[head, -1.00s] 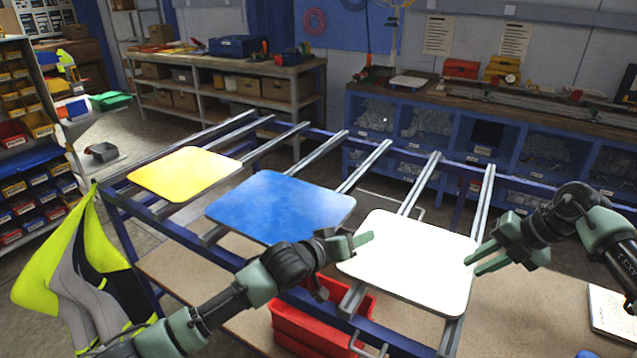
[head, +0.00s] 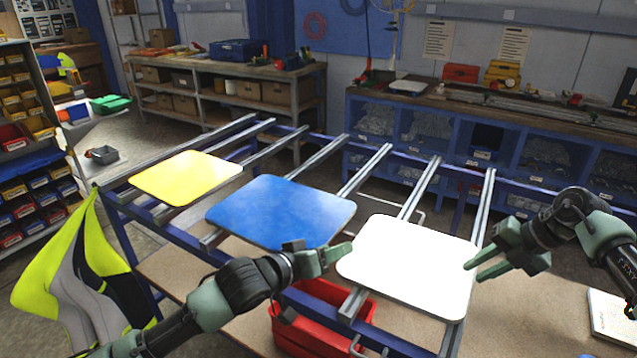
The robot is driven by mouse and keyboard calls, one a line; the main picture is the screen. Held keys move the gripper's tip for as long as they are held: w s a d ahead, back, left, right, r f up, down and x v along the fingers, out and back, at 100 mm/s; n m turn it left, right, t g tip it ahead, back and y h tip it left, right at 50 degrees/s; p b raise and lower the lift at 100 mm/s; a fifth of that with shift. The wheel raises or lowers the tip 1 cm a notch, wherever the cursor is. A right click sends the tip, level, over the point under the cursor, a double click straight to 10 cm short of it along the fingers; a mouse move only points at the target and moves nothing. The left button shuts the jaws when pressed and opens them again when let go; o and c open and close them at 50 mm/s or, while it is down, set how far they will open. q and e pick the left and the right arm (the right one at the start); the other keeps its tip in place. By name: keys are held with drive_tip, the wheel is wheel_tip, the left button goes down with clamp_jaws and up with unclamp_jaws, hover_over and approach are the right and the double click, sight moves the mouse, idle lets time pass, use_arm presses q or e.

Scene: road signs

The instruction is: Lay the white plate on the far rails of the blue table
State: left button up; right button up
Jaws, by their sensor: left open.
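The white plate (head: 410,268) lies flat across the near part of the metal rails (head: 420,188) of the blue table (head: 315,130), at the right end of a row of plates. The rails run on bare behind it toward the far side. My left gripper (head: 340,256) is open at the plate's left edge, its fingertips close to the corner; whether they touch it I cannot tell. My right gripper (head: 474,269) is at the plate's right edge, its two fingers parted with a gap between them. Contact there is also unclear.
A blue plate (head: 280,210) and a yellow plate (head: 186,176) lie on the rails to the left. A red crate (head: 318,335) stands below the rails. A hi-vis vest (head: 75,280) hangs at the table's left end. The far rails are clear.

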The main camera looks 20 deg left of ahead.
drive_tip(key=shift+d+r, duration=0.2)
drive_tip(key=shift+r, duration=0.05)
use_arm(q)
drive_tip(key=v, duration=0.3)
use_arm(e)
drive_tip(key=v, duration=1.1)
drive_tip(key=shift+r, duration=0.15)
drive_tip(key=shift+d, duration=0.1)
